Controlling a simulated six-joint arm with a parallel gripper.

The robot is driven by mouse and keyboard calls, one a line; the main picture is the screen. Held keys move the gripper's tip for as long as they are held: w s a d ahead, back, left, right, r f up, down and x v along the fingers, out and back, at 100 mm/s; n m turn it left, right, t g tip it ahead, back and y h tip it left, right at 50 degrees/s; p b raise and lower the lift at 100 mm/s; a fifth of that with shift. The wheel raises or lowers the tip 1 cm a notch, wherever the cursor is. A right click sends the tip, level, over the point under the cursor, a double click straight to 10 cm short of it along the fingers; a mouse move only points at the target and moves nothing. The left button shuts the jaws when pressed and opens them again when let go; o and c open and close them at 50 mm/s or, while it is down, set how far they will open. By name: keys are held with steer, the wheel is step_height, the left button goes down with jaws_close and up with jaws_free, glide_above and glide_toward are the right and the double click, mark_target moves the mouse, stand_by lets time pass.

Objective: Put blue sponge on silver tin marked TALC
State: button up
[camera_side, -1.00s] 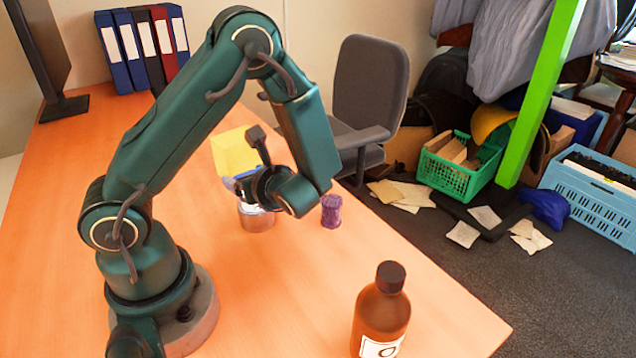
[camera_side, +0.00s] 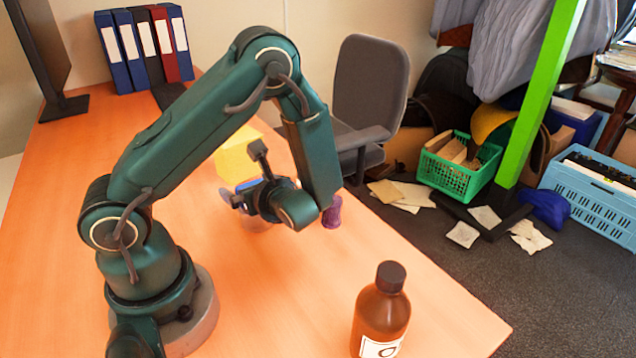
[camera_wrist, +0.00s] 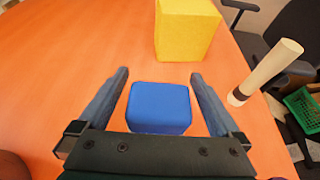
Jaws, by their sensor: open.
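The blue sponge (camera_wrist: 159,107) is a block between my gripper's two fingers in the wrist view. My gripper (camera_wrist: 160,85) is open, with a gap on each side of the sponge. In the side view a bit of blue, likely the sponge (camera_side: 248,184), shows behind my gripper (camera_side: 240,203).
A yellow block (camera_wrist: 186,28) stands just beyond the sponge. A cream cylinder with a dark band (camera_wrist: 266,70) is to its right. In the side view a purple object (camera_side: 332,211) is right of my gripper, and a brown bottle (camera_side: 381,315) stands near the front. The front middle desk is clear.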

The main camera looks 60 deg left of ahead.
steer(key=shift+r, duration=0.2)
steer(key=s+d+r+n+t+h, duration=0.2)
steer(key=d+r+n+h, duration=0.3)
steer(key=d+n, duration=0.4)
steer(key=s+d+r+n+t+h, duration=0.2)
steer(key=d+r+n+t+h, duration=0.1)
steer(key=d+r+n+h, duration=0.3)
steer(key=d+n+h, duration=0.2)
steer(key=d+n, duration=0.1)
steer(key=d, duration=0.1)
steer(key=shift+r+t, duration=0.15)
steer(key=shift+t, duration=0.15)
